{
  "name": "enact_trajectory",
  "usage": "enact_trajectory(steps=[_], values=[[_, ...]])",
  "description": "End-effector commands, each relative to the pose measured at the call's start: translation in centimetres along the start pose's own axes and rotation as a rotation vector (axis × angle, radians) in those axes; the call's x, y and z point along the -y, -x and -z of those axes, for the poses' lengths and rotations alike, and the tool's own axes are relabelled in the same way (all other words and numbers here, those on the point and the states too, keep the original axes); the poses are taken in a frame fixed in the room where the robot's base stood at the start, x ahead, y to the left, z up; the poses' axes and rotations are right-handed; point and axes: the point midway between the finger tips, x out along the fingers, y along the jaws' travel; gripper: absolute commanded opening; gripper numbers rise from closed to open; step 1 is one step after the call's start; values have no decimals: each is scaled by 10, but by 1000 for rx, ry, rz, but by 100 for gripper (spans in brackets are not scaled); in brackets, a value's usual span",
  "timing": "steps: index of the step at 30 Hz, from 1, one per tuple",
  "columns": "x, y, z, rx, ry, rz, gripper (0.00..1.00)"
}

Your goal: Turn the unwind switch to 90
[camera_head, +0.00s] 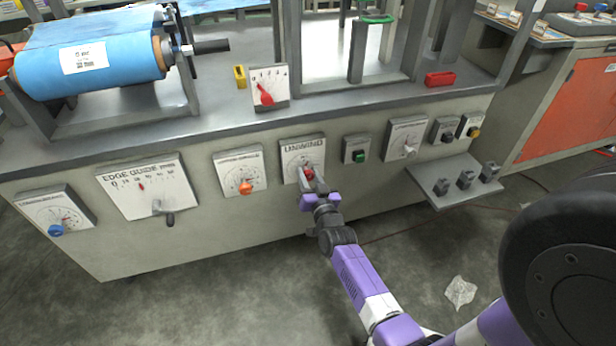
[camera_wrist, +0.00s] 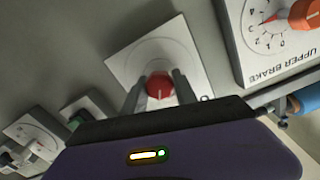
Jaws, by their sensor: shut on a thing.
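The unwind switch is a white square plate (camera_head: 290,153) labelled "UNWIND" on the machine's front panel, with a red knob (camera_head: 308,173). In the wrist view the red knob (camera_wrist: 159,86) sits between the two fingers of my gripper (camera_wrist: 158,92), on its white plate (camera_wrist: 128,62). My gripper (camera_head: 309,177) is shut on the red knob, with a finger on each side. A white mark shows on the knob in the wrist view. The fingers and the wrist housing hide much of the dial, so I cannot read the knob's setting.
The dial with the orange knob (camera_head: 246,188) is just left, and the green button box (camera_head: 356,149) just right. The upper brake dial (camera_wrist: 275,35) is close by in the wrist view. A grey shelf (camera_head: 440,187) juts out at right. The floor in front is mostly clear.

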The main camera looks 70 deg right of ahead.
Motion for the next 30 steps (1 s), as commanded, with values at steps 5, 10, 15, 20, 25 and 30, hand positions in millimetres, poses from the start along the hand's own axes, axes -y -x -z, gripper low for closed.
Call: enact_trajectory(steps=[5, 10, 15, 20, 25, 30], values=[[0, 1, -2, 0, -167, 1, 0], [-1, 0, -2, 0, -329, 1, 0], [-1, 0, -2, 0, -490, 1, 0], [-1, 0, -2, 0, -641, 1, 0], [-2, 0, -2, -1, -790, 0, 0], [-2, 0, -2, 0, -914, 0, 0]])
